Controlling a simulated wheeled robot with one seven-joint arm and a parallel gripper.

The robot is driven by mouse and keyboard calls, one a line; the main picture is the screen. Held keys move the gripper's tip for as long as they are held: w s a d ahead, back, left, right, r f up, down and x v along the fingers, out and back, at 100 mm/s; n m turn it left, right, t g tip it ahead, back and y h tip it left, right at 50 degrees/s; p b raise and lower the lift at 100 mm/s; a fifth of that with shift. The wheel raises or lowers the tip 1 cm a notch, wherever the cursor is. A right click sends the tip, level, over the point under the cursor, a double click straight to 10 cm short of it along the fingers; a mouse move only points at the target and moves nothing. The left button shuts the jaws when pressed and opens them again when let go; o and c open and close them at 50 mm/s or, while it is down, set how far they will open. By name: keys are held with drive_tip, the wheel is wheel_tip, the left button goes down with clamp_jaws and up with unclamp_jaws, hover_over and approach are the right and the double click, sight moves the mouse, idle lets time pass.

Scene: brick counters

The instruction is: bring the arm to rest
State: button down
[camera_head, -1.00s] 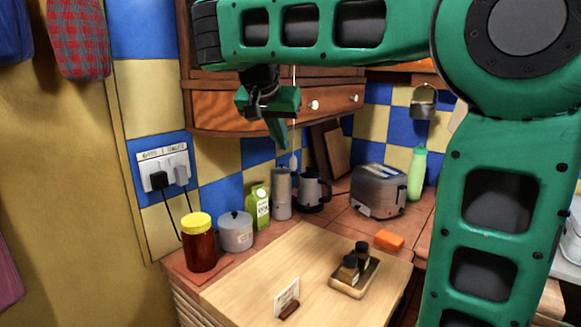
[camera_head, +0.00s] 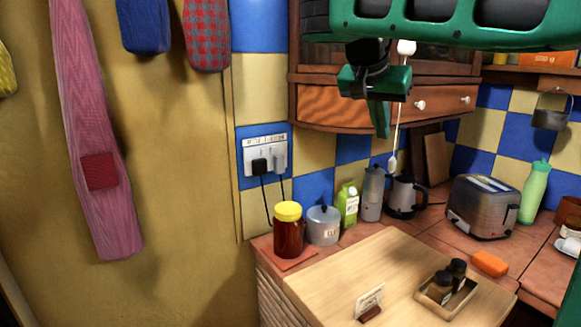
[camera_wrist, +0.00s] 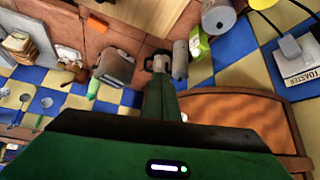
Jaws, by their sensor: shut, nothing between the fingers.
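My gripper (camera_head: 381,119) hangs in the upper middle of the head view, its fingers pointing down. It is shut and empty, in front of the wooden wall cabinet (camera_head: 325,103) and above the counter items. The green arm link (camera_head: 460,22) runs across the top right. In the wrist view, my gripper's green fingers (camera_wrist: 159,104) are together, with the counter and the cabinet (camera_wrist: 235,112) beyond them. Nothing is held.
The brick counter carries a red jar (camera_head: 289,236) with a yellow lid, a grey pot (camera_head: 323,226), a green carton (camera_head: 347,205), a kettle (camera_head: 403,196), a toaster (camera_head: 482,208) and an orange sponge (camera_head: 490,264). A wooden board (camera_head: 345,275) lies in front. Cloths hang left.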

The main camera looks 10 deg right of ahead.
drive_tip(key=s+d+f+n+g+y, duration=0.2)
drive_tip(key=s+d+f+g, duration=0.1)
drive_tip(key=s+d+f, duration=1.15)
drive_tip(key=s+a+f+g+y, duration=0.1)
drive_tip(key=s+a+f+y, duration=0.1)
drive_tip(key=s+f, duration=0.5)
drive_tip(key=s+a+f+n+y, duration=0.1)
drive_tip(key=s+a+f, duration=0.2)
drive_tip(key=s+f, duration=0.5)
drive_tip(key=shift+s+a+g+y, duration=0.25)
drive_tip(key=shift+a+g+y, duration=0.15)
drive_tip(key=shift+w+f, duration=0.2)
drive_tip(key=shift+w, duration=0.5)
